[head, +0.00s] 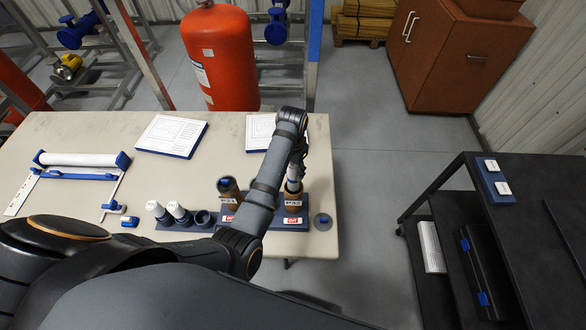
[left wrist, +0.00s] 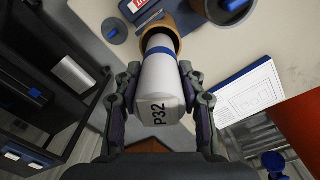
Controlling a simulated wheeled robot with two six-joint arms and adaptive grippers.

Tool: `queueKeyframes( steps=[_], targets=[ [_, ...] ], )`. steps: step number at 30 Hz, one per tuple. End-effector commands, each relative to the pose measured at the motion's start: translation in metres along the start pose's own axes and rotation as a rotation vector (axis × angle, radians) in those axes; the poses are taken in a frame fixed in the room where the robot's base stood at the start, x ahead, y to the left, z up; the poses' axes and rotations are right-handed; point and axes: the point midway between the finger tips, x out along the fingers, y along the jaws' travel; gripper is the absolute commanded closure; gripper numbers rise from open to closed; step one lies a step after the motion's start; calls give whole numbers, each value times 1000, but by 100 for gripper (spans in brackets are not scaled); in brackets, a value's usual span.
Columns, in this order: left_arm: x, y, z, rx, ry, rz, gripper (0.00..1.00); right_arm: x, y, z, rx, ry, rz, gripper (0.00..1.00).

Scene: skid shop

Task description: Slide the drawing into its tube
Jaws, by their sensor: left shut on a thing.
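The drawing is a white roll (left wrist: 165,85) with a blue band, marked P32. My left gripper (left wrist: 160,100) is shut around it in the left wrist view. The roll's far end is at the dark mouth of an open brown tube (left wrist: 153,33); I cannot tell how deep it reaches. In the head view the gripper (head: 297,165) is above this tube (head: 293,203), which stands upright in a blue stand with a red-and-white label. A round cap (head: 322,222) with a blue grip lies right of it. My right gripper is not in view.
A second brown tube (head: 229,193) stands capped to the left. Further left, two white rolls (head: 178,212) stand in a blue holder beside an empty socket (head: 203,219). A blue-ended roller device (head: 82,160) and sheets on blue boards (head: 171,136) lie on the table (head: 95,133).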

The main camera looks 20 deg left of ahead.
Motion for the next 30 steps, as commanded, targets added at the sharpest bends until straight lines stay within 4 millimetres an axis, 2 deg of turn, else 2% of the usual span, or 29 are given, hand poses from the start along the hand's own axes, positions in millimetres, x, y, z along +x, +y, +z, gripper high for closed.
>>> queueKeyframes(
  steps=[13, 30],
  targets=[
    [0, 0, 0, 0, 0, 0, 94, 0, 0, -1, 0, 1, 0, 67],
    [12, 0, 0, 0, 0, 0, 94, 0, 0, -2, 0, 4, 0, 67]
  ],
)
